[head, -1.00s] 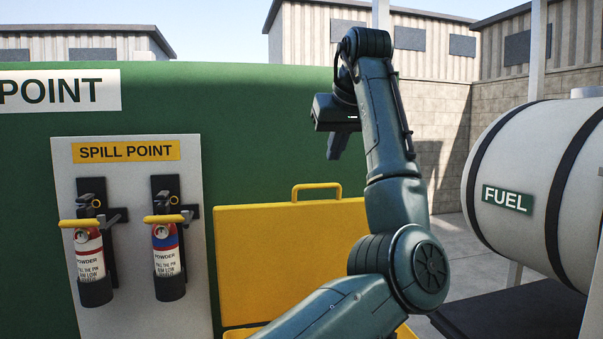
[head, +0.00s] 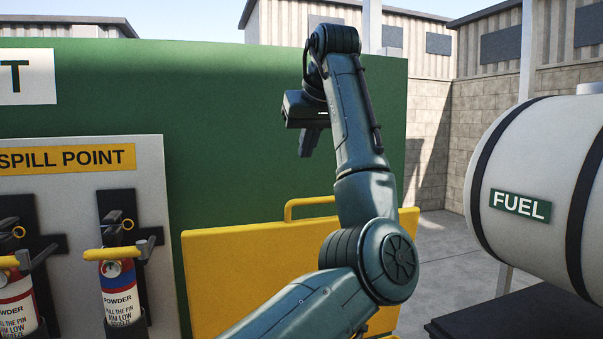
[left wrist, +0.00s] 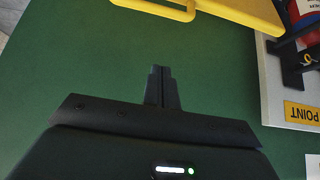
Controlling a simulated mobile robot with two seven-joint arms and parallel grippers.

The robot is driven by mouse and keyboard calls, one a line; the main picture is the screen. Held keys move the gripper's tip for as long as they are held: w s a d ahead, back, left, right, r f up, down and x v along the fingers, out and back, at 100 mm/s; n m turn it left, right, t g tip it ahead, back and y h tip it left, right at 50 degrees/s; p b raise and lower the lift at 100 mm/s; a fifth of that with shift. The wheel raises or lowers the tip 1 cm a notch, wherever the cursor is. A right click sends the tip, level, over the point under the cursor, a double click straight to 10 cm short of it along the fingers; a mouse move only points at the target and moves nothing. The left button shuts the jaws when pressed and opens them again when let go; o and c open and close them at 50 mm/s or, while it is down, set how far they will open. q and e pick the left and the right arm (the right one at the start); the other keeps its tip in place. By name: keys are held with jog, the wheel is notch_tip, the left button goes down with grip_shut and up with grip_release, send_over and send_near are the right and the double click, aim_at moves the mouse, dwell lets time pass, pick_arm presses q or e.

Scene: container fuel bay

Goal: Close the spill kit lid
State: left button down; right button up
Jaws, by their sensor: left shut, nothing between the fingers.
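The yellow spill kit lid (head: 255,270) stands upright and open in front of the green wall in the head view. Its yellow handle (head: 310,205) is on the top edge. My left arm crosses in front of the lid and hides part of it. My left gripper (head: 306,150) is above the lid, pointing down, apart from the handle. In the left wrist view the gripper (left wrist: 161,72) is shut and empty, and the lid (left wrist: 245,10) with its handle (left wrist: 155,8) shows at the top edge. The kit's lower box is mostly out of view. My right gripper is not in view.
Powder extinguishers (head: 120,285) hang on a grey spill point panel (head: 80,165) at the left. A white fuel tank (head: 540,160) with black bands stands at the right above a dark base (head: 490,315). A green wall (head: 220,110) stands behind the lid.

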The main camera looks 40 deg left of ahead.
aim_at(304, 200)
pick_arm(q)
jog(key=f, duration=0.3)
jog(key=a+f+p, duration=0.1)
jog(key=f, duration=0.1)
jog(key=w+f, duration=0.1)
jog(key=f, duration=0.2)
jog(key=shift+a+f+p, duration=0.3)
jog(key=shift+a+p, duration=0.05)
jog(key=shift+a, duration=0.05)
jog(key=shift+s+f, duration=0.1)
